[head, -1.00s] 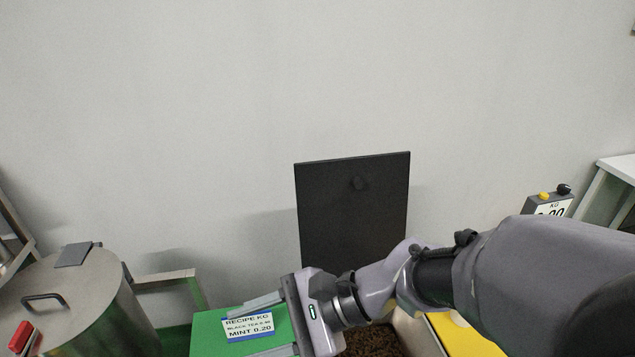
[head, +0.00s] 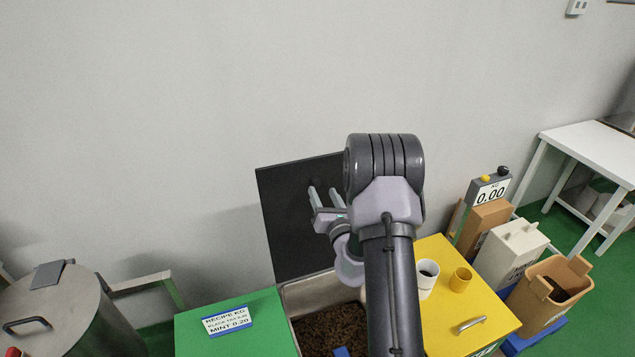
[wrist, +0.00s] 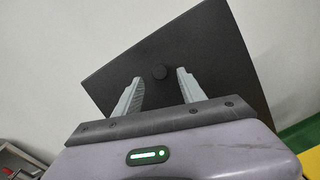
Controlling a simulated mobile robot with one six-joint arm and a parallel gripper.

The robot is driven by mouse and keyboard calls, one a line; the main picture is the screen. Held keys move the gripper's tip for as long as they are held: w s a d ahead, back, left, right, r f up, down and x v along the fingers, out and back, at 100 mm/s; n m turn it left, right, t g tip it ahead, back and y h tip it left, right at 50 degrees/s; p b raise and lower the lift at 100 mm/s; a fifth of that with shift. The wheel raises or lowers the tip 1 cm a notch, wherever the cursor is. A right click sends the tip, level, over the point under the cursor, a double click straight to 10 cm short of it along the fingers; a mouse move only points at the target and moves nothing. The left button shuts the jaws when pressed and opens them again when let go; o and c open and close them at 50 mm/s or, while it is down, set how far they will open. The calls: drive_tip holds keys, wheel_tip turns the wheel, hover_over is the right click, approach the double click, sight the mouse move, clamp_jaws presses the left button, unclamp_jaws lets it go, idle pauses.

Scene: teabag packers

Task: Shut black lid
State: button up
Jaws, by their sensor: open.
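The black lid (head: 287,222) stands raised and open against the wall, behind a bin of dark loose tea (head: 330,328). My gripper (head: 325,192) is in front of the lid, open and empty. I cannot tell whether the fingers touch the lid. My arm hides the lid's right part in the head view.
A green cabinet (head: 255,330) with a recipe card is left of the bin. A metal drum (head: 70,310) stands far left; boxes and a scale display (head: 492,190) are right.

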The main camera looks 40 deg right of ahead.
sight(318, 183)
drive_tip(key=x, duration=0.5)
drive_tip(key=shift+w, duration=0.15)
clamp_jaws()
idle(1.2)
